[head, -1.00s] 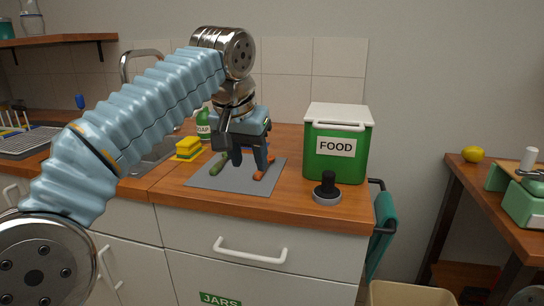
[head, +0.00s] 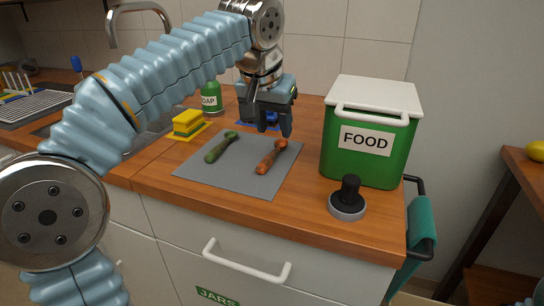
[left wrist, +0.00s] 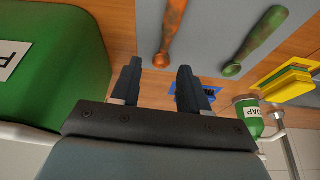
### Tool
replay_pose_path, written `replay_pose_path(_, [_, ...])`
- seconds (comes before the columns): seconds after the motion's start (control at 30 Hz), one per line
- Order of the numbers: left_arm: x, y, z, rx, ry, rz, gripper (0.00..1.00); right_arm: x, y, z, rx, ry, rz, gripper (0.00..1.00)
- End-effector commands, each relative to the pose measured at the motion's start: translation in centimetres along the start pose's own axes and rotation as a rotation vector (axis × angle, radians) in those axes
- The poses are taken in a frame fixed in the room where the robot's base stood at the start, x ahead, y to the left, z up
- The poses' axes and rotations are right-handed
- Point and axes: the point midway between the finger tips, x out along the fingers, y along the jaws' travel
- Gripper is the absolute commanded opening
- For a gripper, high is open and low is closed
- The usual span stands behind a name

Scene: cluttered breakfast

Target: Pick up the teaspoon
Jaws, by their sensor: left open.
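Two spoon-shaped utensils lie apart on a grey mat (head: 235,181); which one is the teaspoon I cannot tell for sure. The green one (head: 220,147) is on the left and the orange-brown one (head: 270,157) on the right. In the left wrist view the orange-brown one (left wrist: 172,30) and the green one (left wrist: 255,40) show at the top. My left gripper (head: 275,128) is open and empty, above the counter by the mat's far edge, beyond the orange-brown utensil. My right gripper is out of view.
A green FOOD box (head: 365,150) stands right of the mat, with a black-knobbed round object (head: 347,200) in front. A yellow sponge (head: 188,122) and green soap bottle (head: 211,98) stand left. A blue item (head: 243,122) is partly hidden behind my gripper.

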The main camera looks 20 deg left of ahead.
Motion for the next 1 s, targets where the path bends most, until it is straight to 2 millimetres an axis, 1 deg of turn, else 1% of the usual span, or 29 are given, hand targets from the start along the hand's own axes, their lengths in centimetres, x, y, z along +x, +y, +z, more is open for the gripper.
replay_pose_path(0.03, [0.5,0.0,0.1,0.000,-0.001,0.000,0.45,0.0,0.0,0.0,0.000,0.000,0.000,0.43])
replay_pose_path(0.17, [1.4,-0.1,0.1,0.000,-0.001,0.000,0.45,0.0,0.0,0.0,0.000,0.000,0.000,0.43])
replay_pose_path(0.37, [4.6,-0.8,0.9,-0.001,-0.003,-0.001,0.45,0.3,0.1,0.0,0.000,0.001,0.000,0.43])
replay_pose_path(0.47, [5.8,-0.7,0.8,-0.001,-0.002,0.000,0.45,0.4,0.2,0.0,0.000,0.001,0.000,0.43])
replay_pose_path(0.57, [6.3,-0.7,0.8,-0.001,-0.001,0.000,0.45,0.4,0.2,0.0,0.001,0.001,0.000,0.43])
replay_pose_path(0.73, [6.3,-0.7,0.8,0.000,0.000,0.001,0.45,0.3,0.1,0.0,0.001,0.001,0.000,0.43])
replay_pose_path(0.77, [6.3,-0.7,0.8,0.000,0.000,0.001,0.43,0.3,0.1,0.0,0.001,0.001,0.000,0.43])
replay_pose_path(1.0, [6.2,-0.7,0.8,0.000,0.000,0.000,0.06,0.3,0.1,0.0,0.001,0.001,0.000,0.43])
